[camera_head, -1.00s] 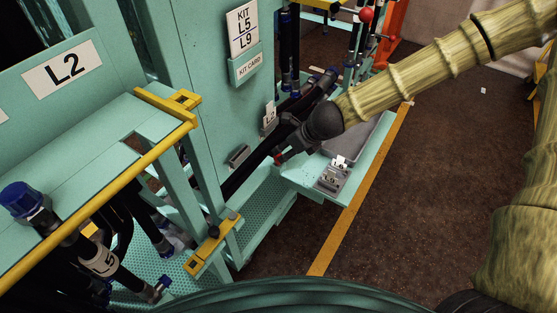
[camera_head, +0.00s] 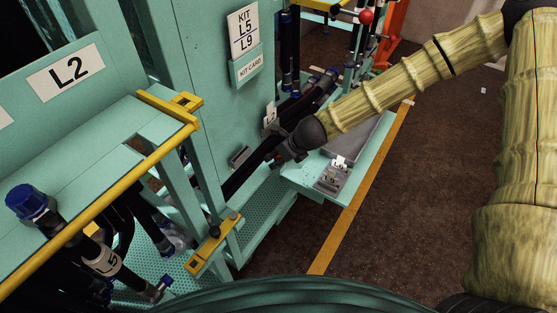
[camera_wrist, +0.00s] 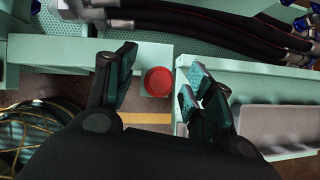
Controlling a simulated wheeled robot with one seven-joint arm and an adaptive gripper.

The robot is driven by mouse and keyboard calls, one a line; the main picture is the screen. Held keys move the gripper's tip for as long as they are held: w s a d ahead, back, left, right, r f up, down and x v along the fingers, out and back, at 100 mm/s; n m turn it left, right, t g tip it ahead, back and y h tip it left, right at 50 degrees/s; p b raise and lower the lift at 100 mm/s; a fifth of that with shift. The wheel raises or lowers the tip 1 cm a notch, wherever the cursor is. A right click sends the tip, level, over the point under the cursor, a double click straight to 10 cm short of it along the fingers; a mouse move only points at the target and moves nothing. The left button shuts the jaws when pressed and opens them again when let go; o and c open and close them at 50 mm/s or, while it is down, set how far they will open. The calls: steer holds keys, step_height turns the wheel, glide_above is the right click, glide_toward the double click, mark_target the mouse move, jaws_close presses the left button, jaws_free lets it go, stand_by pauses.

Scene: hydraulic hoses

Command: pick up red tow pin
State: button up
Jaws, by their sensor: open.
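The red tow pin (camera_wrist: 158,81) shows in the wrist view as a round red top, seen from above, against a pale green ledge. Its lower part is hidden under the top. My gripper (camera_wrist: 160,78) is open, with one dark finger on each side of the red top and a gap to each. In the head view my gripper (camera_head: 280,155) is a dark shape low beside the green cabinet, and it hides the pin there.
A green cabinet wall with a kit card holder (camera_head: 246,66) stands close to my gripper. Black hoses (camera_wrist: 200,22) run along the top of the wrist view. A green shelf with a grey tray (camera_head: 350,140) lies to the right. Brown floor (camera_head: 430,190) is open further right.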

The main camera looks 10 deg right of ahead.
steer(key=shift+w+a+f, duration=0.1)
steer(key=shift+f, duration=0.05)
steer(key=c, duration=1.1)
steer(key=shift+c, duration=0.2)
